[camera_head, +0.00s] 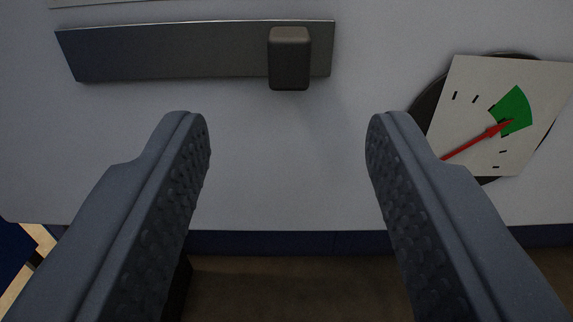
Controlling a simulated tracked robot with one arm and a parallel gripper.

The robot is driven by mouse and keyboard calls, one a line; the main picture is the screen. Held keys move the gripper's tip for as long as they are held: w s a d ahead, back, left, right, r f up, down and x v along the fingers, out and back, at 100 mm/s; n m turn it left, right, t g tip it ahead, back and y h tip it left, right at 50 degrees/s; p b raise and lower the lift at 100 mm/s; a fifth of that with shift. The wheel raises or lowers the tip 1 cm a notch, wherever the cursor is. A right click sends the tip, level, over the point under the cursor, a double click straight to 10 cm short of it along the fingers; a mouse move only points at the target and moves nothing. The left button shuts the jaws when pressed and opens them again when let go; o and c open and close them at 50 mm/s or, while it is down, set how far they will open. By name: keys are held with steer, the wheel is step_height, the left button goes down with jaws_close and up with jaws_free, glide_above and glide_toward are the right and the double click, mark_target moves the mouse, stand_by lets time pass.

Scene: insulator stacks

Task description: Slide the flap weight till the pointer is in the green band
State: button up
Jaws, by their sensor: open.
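The flap weight (289,60) is a dark grey block near the right end of a dark metal bar (170,54) on a pale panel. A gauge (464,116) with a pale face is at the right, its lower left partly hidden by my gripper's right finger. Its red pointer (476,142) points up and to the right, with its tip over the green band (517,108). My gripper (286,125) is open and empty. Its fingertips lie below the weight in the picture, one to each side, and do not touch it.
The pale panel (285,190) fills most of the view and ends at a lower edge. Below that edge are a dark blue strip (300,243) and a brown floor (300,290). The space between my fingers is clear.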

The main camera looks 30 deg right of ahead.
steer(key=shift+v, duration=1.45)
